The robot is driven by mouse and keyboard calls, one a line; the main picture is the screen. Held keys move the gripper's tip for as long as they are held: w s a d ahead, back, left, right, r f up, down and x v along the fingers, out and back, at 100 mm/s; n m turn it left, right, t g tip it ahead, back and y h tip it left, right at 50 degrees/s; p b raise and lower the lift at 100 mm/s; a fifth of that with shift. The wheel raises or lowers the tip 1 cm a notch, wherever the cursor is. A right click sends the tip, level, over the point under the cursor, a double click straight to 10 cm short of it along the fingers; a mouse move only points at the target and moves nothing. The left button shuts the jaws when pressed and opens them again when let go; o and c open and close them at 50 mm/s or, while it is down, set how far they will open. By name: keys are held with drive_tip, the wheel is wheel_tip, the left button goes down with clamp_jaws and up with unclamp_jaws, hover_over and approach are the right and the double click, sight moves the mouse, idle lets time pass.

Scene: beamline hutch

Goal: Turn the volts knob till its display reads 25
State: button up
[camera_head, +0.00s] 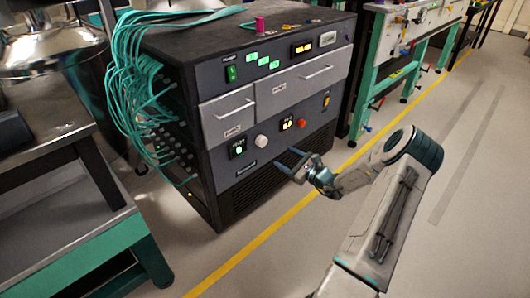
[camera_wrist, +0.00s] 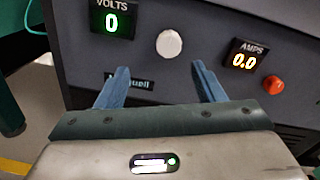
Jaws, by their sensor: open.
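The volts knob (camera_wrist: 169,43) is a round white knob on the dark front panel, and it also shows in the head view (camera_head: 261,141). The volts display (camera_wrist: 111,20) to its left reads 0 in green; it shows small in the head view (camera_head: 238,148). My gripper (camera_wrist: 160,78) is open and empty, its two blue fingers pointing at the panel. In the wrist view the knob appears beyond the fingertips, between them and a little above. In the head view my gripper (camera_head: 286,160) is just right of and below the knob, apart from it.
The amps display (camera_wrist: 244,60) reads 0.0, with a red-orange knob (camera_wrist: 274,84) beside it. Drawers with handles (camera_head: 228,113) sit above the panel. Teal cables (camera_head: 125,75) hang on the rack's left side. A steel bench (camera_head: 75,150) stands left; the floor in front is clear.

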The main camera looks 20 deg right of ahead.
sight(264, 143)
drive_tip(key=shift+m+t+h, duration=0.3)
drive_tip(key=shift+m+h, duration=0.1)
drive_tip(key=b+x, duration=0.1)
drive_tip(key=x, duration=0.3)
drive_tip(key=f+b+x, duration=0.1)
drive_tip(key=b+x, duration=0.1)
drive_tip(key=x, duration=0.2)
drive_tip(key=d+b+x, duration=0.1)
drive_tip(key=x, duration=0.3)
drive_tip(key=shift+w+f, duration=0.2)
drive_tip(key=shift+w, duration=0.05)
drive_tip(key=shift+w+a+r+b, duration=0.15)
drive_tip(key=shift+w+b, duration=0.2)
drive_tip(key=shift+w, duration=0.25)
drive_tip(key=c, duration=1)
